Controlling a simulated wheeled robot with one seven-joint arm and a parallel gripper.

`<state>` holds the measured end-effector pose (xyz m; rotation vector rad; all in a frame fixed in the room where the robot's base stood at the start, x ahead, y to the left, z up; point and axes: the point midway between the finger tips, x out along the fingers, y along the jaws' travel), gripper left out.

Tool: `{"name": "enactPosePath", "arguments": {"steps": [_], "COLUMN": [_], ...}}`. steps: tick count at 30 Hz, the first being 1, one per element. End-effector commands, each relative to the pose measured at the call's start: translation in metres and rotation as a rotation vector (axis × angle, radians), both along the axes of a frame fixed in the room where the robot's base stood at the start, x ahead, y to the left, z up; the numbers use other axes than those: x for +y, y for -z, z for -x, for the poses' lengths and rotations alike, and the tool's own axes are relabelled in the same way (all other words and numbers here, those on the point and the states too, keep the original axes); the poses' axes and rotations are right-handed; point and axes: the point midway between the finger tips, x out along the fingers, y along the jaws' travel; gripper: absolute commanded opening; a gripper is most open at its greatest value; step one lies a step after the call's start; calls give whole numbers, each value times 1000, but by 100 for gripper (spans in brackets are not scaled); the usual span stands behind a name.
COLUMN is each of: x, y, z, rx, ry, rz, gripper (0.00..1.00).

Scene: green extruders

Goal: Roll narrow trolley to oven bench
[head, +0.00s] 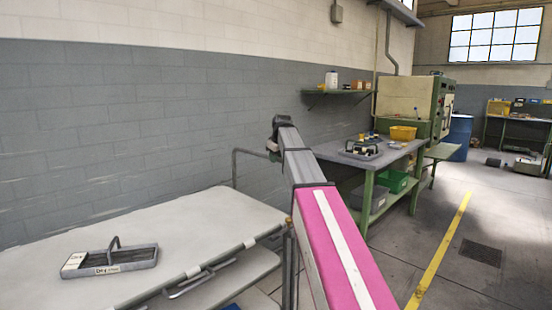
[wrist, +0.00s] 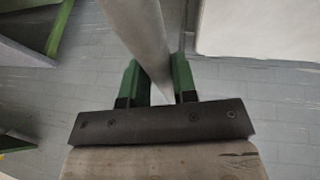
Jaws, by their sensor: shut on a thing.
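The trolley (head: 190,222) stands at the lower left of the head view, with a pale flat top, a lower shelf and a grey tube handle (head: 235,165) at its far end. My gripper (wrist: 157,82) is shut on a grey metal bar (wrist: 150,40) in the wrist view, with a green finger on each side. The bar appears to be the trolley handle; in the head view my arm hides most of the grip. The oven bench (head: 327,150), with a grey top and green legs, stands beyond my arm, near the green and cream oven (head: 405,100).
A grey tray (head: 110,262) with a carry handle lies on the trolley top. The bench holds a tray (head: 360,150) and a yellow bin (head: 403,133), with a green crate (head: 392,181) below. Floor beside the yellow line (head: 440,250) is clear.

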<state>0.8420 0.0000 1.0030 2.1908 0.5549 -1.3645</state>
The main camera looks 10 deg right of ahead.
Motion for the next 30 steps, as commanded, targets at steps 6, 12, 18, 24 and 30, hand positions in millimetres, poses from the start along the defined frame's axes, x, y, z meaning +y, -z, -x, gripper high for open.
{"name": "enactPosePath", "arguments": {"steps": [6, 12, 18, 24, 30], "x": [-11, -42, -86, -131, -177], "y": [0, -1, -1, -2, -1], "z": [-9, -32, -65, -98, -131], "rx": [0, -1, -1, -1, 0], "ry": [2, 4, 5, 5, 5], "rz": [2, 4, 5, 3, 4], "gripper": [0, 0, 0, 0, 0]}}
